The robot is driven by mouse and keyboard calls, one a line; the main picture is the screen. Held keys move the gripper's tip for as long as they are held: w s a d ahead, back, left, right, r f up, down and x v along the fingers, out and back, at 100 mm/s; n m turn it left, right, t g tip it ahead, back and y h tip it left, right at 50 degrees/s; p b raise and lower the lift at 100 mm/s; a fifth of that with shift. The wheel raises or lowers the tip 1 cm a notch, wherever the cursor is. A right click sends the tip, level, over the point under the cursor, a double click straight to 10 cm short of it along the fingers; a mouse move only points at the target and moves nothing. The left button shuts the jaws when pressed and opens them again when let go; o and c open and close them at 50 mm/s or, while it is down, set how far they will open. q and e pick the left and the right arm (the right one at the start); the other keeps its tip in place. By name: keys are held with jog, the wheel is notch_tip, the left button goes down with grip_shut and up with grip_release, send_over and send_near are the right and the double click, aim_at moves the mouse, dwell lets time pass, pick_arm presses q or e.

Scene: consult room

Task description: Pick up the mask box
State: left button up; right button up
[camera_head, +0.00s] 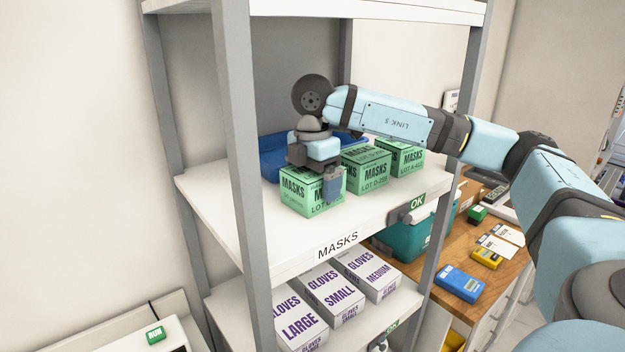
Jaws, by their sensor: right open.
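Three green mask boxes stand on the white shelf labelled MASKS: a left one (298,194), a middle one (368,172) and a right one (406,158). My right gripper (326,183) points down at the left mask box. It is open, and one finger hangs in front of that box's right-hand face. The other finger is hidden, so I cannot tell whether the jaws touch the box. The left mask box rests on the shelf. My left gripper is not in view.
A blue tray (273,158) lies behind the mask boxes. Grey shelf posts (236,130) stand at the left and right. White glove boxes (335,298) fill the shelf below. A wooden counter (461,252) with small items is at the right.

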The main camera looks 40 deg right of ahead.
jog(key=c, duration=0.7)
jog(key=shift+c, duration=0.2)
